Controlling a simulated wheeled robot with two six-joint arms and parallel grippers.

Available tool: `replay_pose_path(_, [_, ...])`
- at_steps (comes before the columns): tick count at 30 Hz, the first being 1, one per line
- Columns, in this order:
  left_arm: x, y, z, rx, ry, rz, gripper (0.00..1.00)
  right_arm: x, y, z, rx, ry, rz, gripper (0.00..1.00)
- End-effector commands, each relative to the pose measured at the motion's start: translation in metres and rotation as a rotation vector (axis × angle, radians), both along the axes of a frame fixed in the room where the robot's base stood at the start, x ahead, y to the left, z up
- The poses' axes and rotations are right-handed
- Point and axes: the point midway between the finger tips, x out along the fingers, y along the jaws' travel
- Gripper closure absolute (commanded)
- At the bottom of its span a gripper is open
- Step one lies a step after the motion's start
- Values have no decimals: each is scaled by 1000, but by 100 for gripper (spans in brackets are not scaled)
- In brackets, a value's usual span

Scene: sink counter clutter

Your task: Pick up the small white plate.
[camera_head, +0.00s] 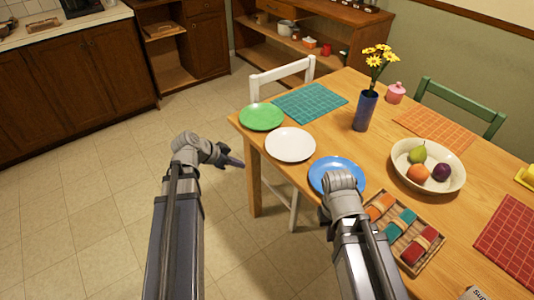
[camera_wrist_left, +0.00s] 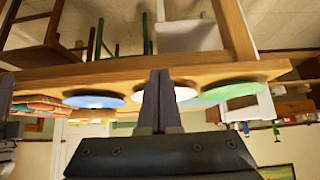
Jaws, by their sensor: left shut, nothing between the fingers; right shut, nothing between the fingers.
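The small white plate (camera_head: 290,145) lies flat on the wooden table near its left edge, between a green plate (camera_head: 262,117) and a blue plate (camera_head: 337,175). My left gripper (camera_head: 236,162) is shut and empty, off the table edge to the left of the white plate. In the left wrist view the shut fingers (camera_wrist_left: 161,100) partly cover the white plate (camera_wrist_left: 186,94); the picture is upside down, with the blue plate (camera_wrist_left: 95,101) left and the green plate (camera_wrist_left: 230,91) right. My right arm reaches over the table edge by the blue plate; its fingers are hidden.
A teal placemat (camera_head: 310,102), a blue vase (camera_head: 365,110) with yellow flowers and a fruit bowl (camera_head: 428,182) are on the table. A tray of rolled napkins (camera_head: 432,258) sits beside my right arm. A white chair (camera_head: 282,76) stands behind the table edge.

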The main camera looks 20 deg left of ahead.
Motion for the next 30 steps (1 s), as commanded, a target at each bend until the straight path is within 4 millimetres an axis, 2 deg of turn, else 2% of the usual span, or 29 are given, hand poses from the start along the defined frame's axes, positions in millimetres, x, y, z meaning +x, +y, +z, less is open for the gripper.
replay_pose_path(4, [5, -4, 1, 0, 0, -1, 100, 0, 0, 1, 0, 0, 0, 100])
replay_pose_path(8, [21, -15, 0, 0, 1, -5, 100, 0, 0, 1, 0, 0, 0, 100])
replay_pose_path(15, [61, -46, 0, 0, 1, -5, 100, 0, 0, 1, 0, 0, 0, 100])
replay_pose_path(22, [94, -71, 0, 0, 2, -3, 100, 0, 0, 1, 0, 0, 0, 100])
replay_pose_path(24, [99, -76, -2, 0, 3, -3, 100, 0, 0, -2, 0, 0, 0, 100])
replay_pose_path(26, [95, -75, -11, 0, 3, -1, 100, 0, 0, -10, 0, 0, 0, 100])
replay_pose_path(30, [95, -74, -15, 0, 3, -1, 100, 0, 0, -15, 0, 0, 0, 100])
